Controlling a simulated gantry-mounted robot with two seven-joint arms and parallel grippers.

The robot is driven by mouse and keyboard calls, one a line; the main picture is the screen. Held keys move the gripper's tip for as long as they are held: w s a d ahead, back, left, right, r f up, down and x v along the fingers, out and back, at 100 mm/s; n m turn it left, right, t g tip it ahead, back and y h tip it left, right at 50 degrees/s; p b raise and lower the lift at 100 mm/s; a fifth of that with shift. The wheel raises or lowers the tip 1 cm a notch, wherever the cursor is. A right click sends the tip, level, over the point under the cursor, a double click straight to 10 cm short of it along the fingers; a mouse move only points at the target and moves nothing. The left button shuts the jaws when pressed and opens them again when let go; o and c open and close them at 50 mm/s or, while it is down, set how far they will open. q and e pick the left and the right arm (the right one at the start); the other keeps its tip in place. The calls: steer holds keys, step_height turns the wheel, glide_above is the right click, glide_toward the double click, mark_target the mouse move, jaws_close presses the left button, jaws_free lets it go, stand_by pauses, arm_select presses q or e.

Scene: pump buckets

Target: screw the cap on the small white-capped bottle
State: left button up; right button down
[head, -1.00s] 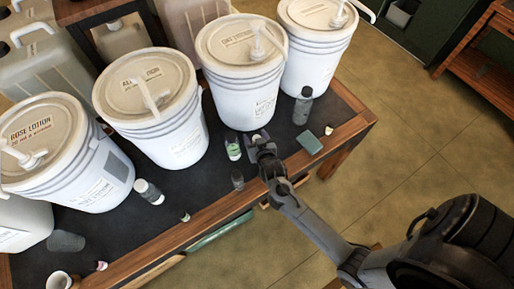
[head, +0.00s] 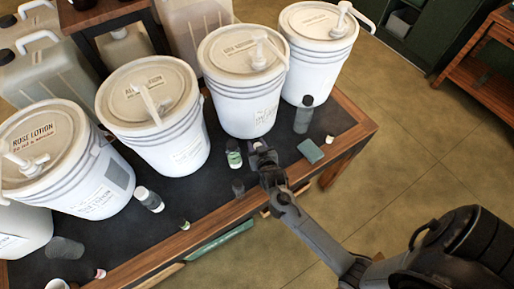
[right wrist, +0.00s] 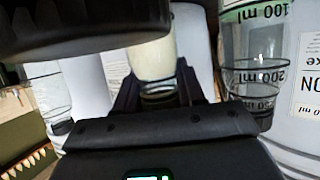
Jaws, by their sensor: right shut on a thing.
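My right gripper (head: 259,154) is over the dark table top, near the front edge, in front of the second bucket from the right. It is shut on a small pale bottle (right wrist: 152,65), which the right wrist view shows between the fingers, with a clear ringed end. The top of that bottle is hidden there by a dark shape. A small bottle with a green label (head: 233,153) stands just left of the gripper. A white-capped bottle with a dark label (head: 149,198) lies or leans farther left. A small pale cap (head: 329,139) lies at the table's right. My left gripper is out of view.
Large white pump buckets (head: 240,95) line the back of the table (head: 350,112). A grey bottle (head: 303,115) and a green block (head: 310,151) are right of my gripper. A graduated beaker shows close by (right wrist: 250,75).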

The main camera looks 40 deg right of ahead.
steer(key=shift+r, duration=0.45)
steer(key=r, duration=0.3)
steer(key=shift+s+d+r, duration=0.15)
steer(key=shift+s+d, duration=0.1)
steer(key=shift+d, duration=0.15)
steer(key=s+d+r, duration=0.6)
steer(key=d, duration=0.3)
steer(key=shift+r, duration=0.2)
steer(key=w+a+r+n+t+y, duration=0.1)
steer(key=a+r+n+y, duration=0.3)
steer(key=a, duration=0.7)
steer(key=w+a+r+n+y, duration=0.1)
steer(key=a+r, duration=0.4)
steer(key=a, duration=0.5)
step_height(320, 180, up, 10)
steer(key=s+p, duration=0.2)
steer(key=p, duration=1.8)
steer(key=shift+f, duration=0.15)
